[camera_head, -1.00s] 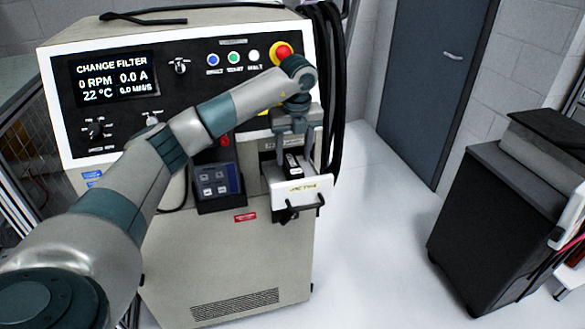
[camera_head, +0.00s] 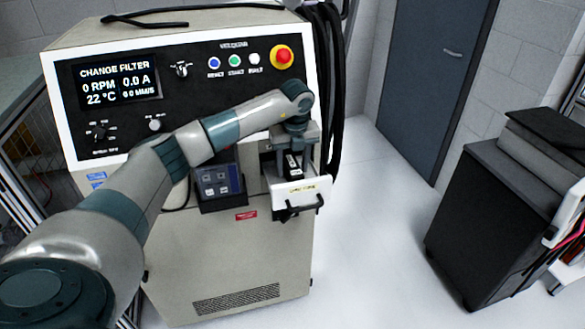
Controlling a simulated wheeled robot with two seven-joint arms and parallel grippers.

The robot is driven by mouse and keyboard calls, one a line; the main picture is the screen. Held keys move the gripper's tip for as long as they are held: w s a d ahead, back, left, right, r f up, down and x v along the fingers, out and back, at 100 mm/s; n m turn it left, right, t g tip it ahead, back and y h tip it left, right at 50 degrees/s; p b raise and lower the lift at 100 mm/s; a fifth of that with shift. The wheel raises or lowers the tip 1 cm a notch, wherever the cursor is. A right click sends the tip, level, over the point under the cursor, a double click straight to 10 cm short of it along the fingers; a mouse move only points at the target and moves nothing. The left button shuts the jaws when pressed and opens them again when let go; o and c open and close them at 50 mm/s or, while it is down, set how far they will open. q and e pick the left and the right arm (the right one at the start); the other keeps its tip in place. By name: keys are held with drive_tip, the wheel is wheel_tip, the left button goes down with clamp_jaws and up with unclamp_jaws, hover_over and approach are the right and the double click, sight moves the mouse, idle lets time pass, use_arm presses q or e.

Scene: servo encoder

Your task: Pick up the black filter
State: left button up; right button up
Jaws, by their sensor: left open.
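The black filter (camera_head: 293,166) is a small dark block with a white label, sitting in the open white drawer (camera_head: 299,192) on the front of the machine. My left gripper (camera_head: 292,163) points down over the drawer with its fingers on either side of the filter. It is open; I cannot tell whether the fingers touch the filter. The gripper partly hides the filter and the drawer's inside. My right gripper is not in view.
The machine's panel (camera_head: 110,119) has a display reading "CHANGE FILTER", knobs, coloured buttons and a red stop button (camera_head: 282,56). Black cables (camera_head: 330,95) hang just right of the drawer. A dark cabinet (camera_head: 480,225) stands at the right. The floor between is clear.

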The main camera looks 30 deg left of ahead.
use_arm(q)
drive_tip(key=shift+f, duration=0.15)
idle(0.3)
drive_tip(key=c, duration=1.2)
